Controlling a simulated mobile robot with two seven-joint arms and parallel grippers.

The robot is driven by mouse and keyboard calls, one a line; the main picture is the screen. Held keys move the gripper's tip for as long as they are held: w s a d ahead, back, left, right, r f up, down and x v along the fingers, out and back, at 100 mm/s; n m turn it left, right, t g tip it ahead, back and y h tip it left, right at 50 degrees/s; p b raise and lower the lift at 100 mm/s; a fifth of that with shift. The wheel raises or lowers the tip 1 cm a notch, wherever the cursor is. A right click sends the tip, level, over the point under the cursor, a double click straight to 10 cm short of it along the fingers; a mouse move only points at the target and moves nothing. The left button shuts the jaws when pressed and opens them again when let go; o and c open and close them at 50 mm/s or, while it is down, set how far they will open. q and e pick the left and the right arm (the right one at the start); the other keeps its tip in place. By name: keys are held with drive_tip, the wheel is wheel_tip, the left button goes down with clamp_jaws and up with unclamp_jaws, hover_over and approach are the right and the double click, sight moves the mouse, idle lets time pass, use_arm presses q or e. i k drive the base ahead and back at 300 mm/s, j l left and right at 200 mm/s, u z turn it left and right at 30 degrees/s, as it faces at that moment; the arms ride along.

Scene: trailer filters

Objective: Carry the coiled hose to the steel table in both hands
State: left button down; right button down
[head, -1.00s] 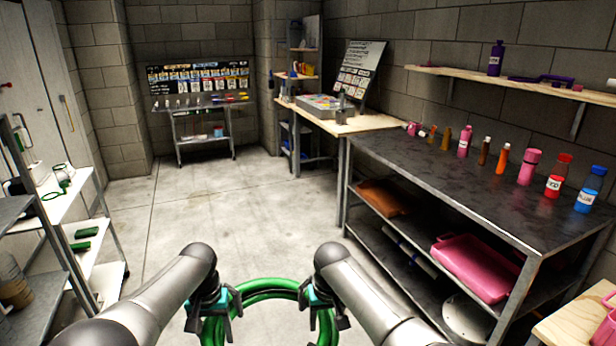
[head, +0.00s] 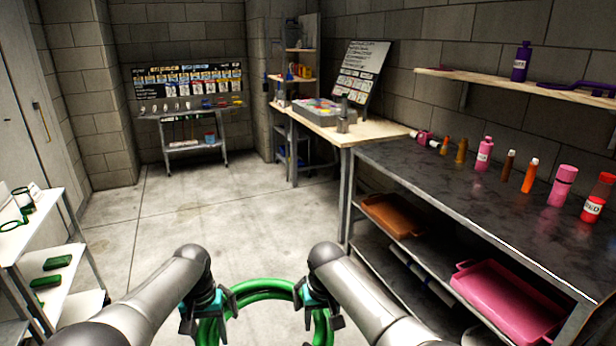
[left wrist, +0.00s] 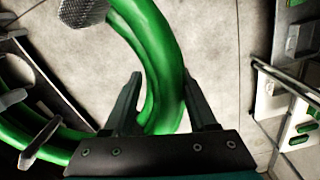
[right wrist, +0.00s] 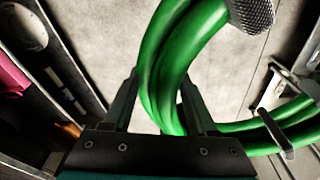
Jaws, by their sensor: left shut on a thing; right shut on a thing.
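The coiled green hose (head: 262,285) hangs in front of me, held at both sides. My left gripper (head: 213,306) is shut on its left side; in the left wrist view the hose (left wrist: 166,75) passes between the fingers. My right gripper (head: 318,300) is shut on its right side; in the right wrist view the strands (right wrist: 165,70) lie between the fingers. The lower part of the coil is cut off. A long dark metal-topped table (head: 450,205) stands at the right. A smaller steel table (head: 190,113) stands at the back wall. I cannot tell which is the task's steel table.
Several bottles, including a pink one (head: 484,154), stand on the long table, with a pink tray (head: 505,300) beneath. A wooden-topped bench (head: 370,129) stands beyond it. White shelves (head: 25,235) are at the left. The floor (head: 200,200) ahead is clear.

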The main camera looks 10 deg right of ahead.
sight(467, 194)
drive_tip(key=i, duration=1.45)
drive_tip(key=i+z, duration=0.3)
drive_tip(key=i, duration=0.15)
drive_tip(key=z, duration=1.65)
drive_tip(key=i+z, duration=0.15)
drive_tip(key=i, duration=1.3)
